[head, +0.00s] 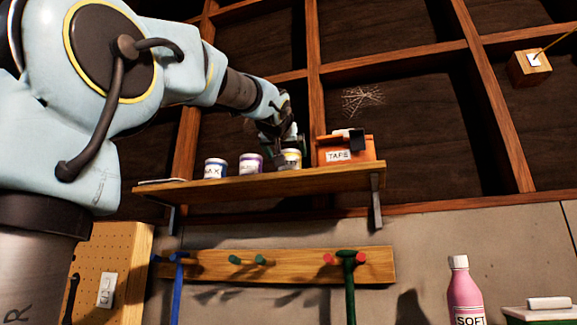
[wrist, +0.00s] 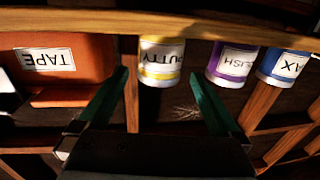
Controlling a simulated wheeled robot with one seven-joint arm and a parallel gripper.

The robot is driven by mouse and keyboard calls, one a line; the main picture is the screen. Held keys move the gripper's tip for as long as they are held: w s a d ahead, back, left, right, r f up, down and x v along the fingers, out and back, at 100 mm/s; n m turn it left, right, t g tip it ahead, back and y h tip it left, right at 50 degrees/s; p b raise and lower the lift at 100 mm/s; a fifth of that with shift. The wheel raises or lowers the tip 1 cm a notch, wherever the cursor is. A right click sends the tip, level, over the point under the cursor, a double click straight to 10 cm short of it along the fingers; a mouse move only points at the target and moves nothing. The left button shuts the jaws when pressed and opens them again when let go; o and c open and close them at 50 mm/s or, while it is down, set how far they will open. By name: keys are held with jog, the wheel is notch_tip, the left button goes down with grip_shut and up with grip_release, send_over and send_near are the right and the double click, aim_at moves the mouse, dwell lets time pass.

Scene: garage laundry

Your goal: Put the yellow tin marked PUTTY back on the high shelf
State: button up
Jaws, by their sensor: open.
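The yellow-and-white tin marked PUTTY (head: 291,158) stands upright on the high wooden shelf (head: 255,186), right of two other tins. The wrist view is upside down and shows the PUTTY tin (wrist: 161,62) between the tips of my green fingers. My gripper (head: 284,143) is at the shelf beside the tin; in the wrist view my gripper (wrist: 159,74) is open, with a gap on each side of the tin. The head view partly hides the fingers against the tin and the dark wall.
A WAX tin (head: 215,168) and a purple-banded POLISH tin (head: 250,164) stand left of the PUTTY tin. An orange TAPE box (head: 345,150) stands close on its right. Below are a peg rail (head: 300,265) and a pink SOFT bottle (head: 465,290).

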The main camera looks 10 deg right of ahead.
jog(key=b+v, duration=0.3)
jog(key=v, duration=0.4)
jog(key=w+f+g+y, duration=0.15)
jog(key=w+f, duration=0.25)
jog(key=f, duration=0.6)
jog(key=w+f+g+y, duration=0.15)
jog(key=w+f, duration=0.25)
jog(key=f, duration=0.5)
jog(key=a+f+g+y, duration=0.1)
jog(key=a+f+g, duration=0.2)
jog(key=f, duration=0.9)
jog(key=a+f+g, duration=0.2)
jog(key=a+f, duration=0.1)
jog(key=f, duration=0.9)
jog(key=s+a+f+n+g, duration=0.1)
jog(key=s+a+f+g, duration=0.1)
jog(key=s+f, duration=0.4)
jog(key=s+a+f+n+g+y, duration=0.1)
jog(key=s+a+f+g, duration=0.2)
jog(key=f, duration=1)
jog(key=s+a+f+g+y, duration=0.1)
jog(key=s+a+f+g, duration=0.1)
jog(key=s+a+f, duration=0.4)
jog(key=s+f, duration=0.3)
jog(key=shift+s+a+f+n, duration=0.25)
jog(key=shift+s+f+n, duration=0.05)
jog(key=shift+s+n, duration=0.1)
jog(key=shift+w, duration=0.1)
